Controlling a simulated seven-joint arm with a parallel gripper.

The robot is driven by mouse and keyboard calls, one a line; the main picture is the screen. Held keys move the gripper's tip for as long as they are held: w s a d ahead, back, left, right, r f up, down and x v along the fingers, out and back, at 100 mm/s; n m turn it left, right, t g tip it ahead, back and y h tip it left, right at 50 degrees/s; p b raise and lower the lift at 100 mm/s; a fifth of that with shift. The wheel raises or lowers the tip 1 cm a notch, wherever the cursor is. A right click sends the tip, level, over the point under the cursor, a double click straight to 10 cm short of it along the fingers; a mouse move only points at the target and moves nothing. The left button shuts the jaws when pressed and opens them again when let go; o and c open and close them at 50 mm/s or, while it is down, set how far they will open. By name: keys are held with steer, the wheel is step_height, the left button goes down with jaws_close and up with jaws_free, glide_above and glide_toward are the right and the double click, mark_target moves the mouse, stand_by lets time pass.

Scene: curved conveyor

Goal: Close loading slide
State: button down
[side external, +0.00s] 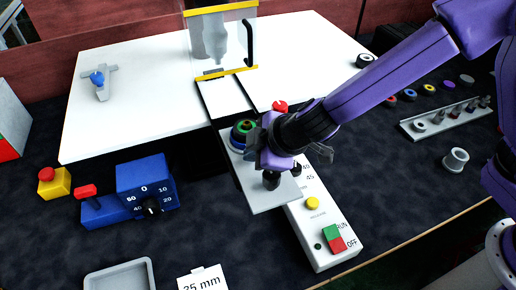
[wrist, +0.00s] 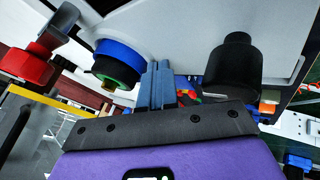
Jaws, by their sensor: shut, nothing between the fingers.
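The loading slide (side external: 262,204) is a flat grey plate extending out from the machine toward the front. A round blue and green part (side external: 241,133) sits on it, and a black knob (side external: 271,181) stands near its front end. In the wrist view the slide (wrist: 185,25) spans the top, with the blue and green part (wrist: 117,62) at left and the black knob (wrist: 234,66) at right. My gripper (wrist: 158,84) is shut and empty, its fingers between the part and the knob. In the side view my gripper (side external: 266,160) is over the slide, its fingertips largely hidden.
A press with a yellow frame (side external: 230,72) stands on the white board behind. A control box (side external: 322,229) with buttons lies right of the slide. A red knob (side external: 280,106) is near my wrist. A blue dial box (side external: 147,186) stands left, with dark table between.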

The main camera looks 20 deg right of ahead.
steer(key=shift+w, duration=0.1)
steer(key=w, duration=1.3)
steer(key=shift+w, duration=0.25)
steer(key=shift+s+r, duration=0.1)
